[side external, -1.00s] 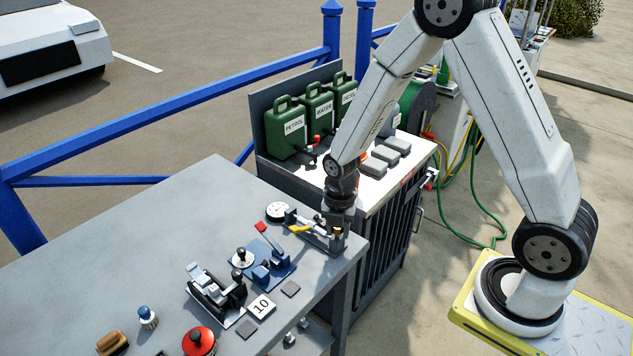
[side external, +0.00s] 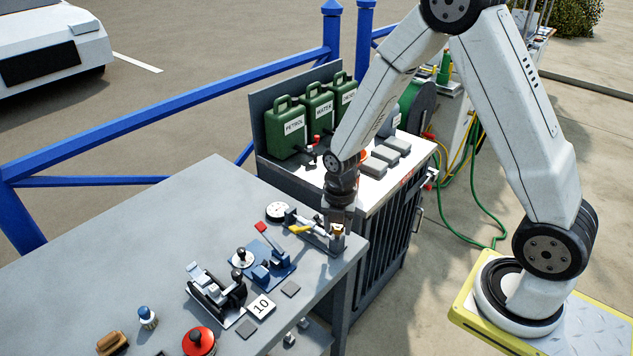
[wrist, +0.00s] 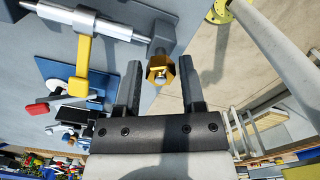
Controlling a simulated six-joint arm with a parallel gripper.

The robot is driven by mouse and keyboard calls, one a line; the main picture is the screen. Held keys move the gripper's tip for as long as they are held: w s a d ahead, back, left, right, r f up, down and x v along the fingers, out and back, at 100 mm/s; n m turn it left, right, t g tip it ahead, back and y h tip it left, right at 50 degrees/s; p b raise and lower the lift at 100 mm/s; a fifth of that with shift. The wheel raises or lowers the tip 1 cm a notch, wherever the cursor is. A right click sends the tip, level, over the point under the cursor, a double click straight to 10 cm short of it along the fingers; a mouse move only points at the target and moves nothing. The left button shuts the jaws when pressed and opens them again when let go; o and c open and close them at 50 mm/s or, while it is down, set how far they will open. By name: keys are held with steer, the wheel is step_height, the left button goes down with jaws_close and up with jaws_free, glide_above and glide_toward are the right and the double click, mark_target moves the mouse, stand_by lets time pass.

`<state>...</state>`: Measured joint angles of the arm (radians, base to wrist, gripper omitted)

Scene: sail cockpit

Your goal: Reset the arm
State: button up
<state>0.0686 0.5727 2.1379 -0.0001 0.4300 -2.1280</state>
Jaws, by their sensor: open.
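My gripper (wrist: 162,88) is open and empty in the wrist view, its two dark fingers apart. A brass hex fitting (wrist: 159,70) on the end of a grey device shows just beyond and between the fingertips. I cannot tell the exact gap. In the side view my gripper (side external: 339,222) hangs over the right corner of the grey bench (side external: 130,240), at the end of the device with the yellow handle (side external: 300,229). The arm hides part of it there. The yellow handle also shows in the wrist view (wrist: 82,62).
A blue clamp device with a red handle (side external: 261,229), a black-and-white lever unit (side external: 212,292), a round gauge (side external: 277,211) and a red knob (side external: 198,342) stand on the bench. Green cans (side external: 286,130) stand on the cabinet behind. A blue railing (side external: 170,115) runs behind the bench.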

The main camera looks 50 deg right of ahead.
steer(key=shift+r, duration=3)
steer(key=shift+s, duration=0.1)
steer(key=s+a+r+m+t, duration=0.1)
steer(key=s+m, duration=0.3)
steer(key=m, duration=0.7)
steer(key=s+a+r+m+t, duration=0.1)
steer(key=s+r+m, duration=0.2)
steer(key=m, duration=0.9)
steer(key=shift+s+a+m+t, duration=0.25)
steer(key=shift+s+m+t, duration=0.05)
steer(key=shift+s, duration=0.3)
